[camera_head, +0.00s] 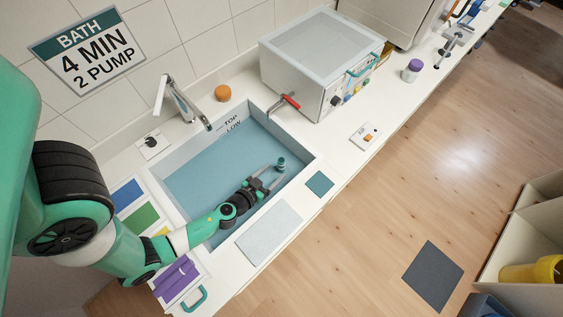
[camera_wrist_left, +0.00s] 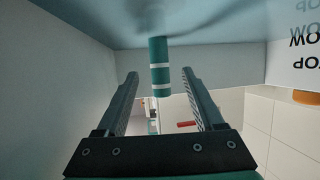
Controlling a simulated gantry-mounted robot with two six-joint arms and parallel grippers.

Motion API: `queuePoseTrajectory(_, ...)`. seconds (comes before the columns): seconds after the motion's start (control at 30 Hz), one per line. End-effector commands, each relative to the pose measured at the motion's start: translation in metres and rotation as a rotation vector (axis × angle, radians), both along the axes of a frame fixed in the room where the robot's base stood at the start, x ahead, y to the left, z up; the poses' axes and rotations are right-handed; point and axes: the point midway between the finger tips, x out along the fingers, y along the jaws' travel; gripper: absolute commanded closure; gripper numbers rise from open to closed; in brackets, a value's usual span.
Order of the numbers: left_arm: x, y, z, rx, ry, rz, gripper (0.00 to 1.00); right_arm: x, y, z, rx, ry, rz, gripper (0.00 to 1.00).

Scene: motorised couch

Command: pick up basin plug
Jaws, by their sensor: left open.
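The basin plug (camera_head: 281,164) is a small teal upright piece on the floor of the blue basin (camera_head: 205,178). In the left wrist view the plug (camera_wrist_left: 160,68) shows as a teal cylinder with pale bands, centred between the finger lines. My left gripper (camera_head: 270,177) reaches low into the basin. Its fingers are open and point at the plug, with the tips close to it. I see no finger closed on it; whether the tips pass beside it is hard to tell. My right gripper is not in view.
A red-handled lever (camera_head: 289,101) sits at the basin's far edge beside a white box machine (camera_head: 316,65). A tap (camera_head: 180,100) stands at the back rim. A teal square (camera_head: 319,184) and a pale mat (camera_head: 269,227) lie on the front counter.

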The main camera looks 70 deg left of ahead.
Motion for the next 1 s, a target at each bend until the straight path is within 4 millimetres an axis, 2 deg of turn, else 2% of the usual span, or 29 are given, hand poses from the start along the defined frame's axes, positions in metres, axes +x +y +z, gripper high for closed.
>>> queuePoseTrajectory(0.1, 0.018, 0.013, -0.009, 0.001, -0.001, 0.001, 0.31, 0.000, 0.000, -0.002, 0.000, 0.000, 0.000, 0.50)
queuePoseTrajectory(0.37, 0.029, 0.019, -0.014, 0.000, -0.001, -0.001, 0.31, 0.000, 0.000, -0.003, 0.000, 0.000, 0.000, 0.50)
queuePoseTrajectory(0.67, 0.064, 0.043, -0.032, 0.001, -0.002, 0.000, 0.31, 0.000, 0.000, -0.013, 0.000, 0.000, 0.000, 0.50)
queuePoseTrajectory(0.93, 0.067, 0.045, -0.032, 0.000, 0.000, -0.001, 0.31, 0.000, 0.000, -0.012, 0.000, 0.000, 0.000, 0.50)
queuePoseTrajectory(1.0, 0.067, 0.045, -0.032, 0.001, -0.001, -0.001, 0.43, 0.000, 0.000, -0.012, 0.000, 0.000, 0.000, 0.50)
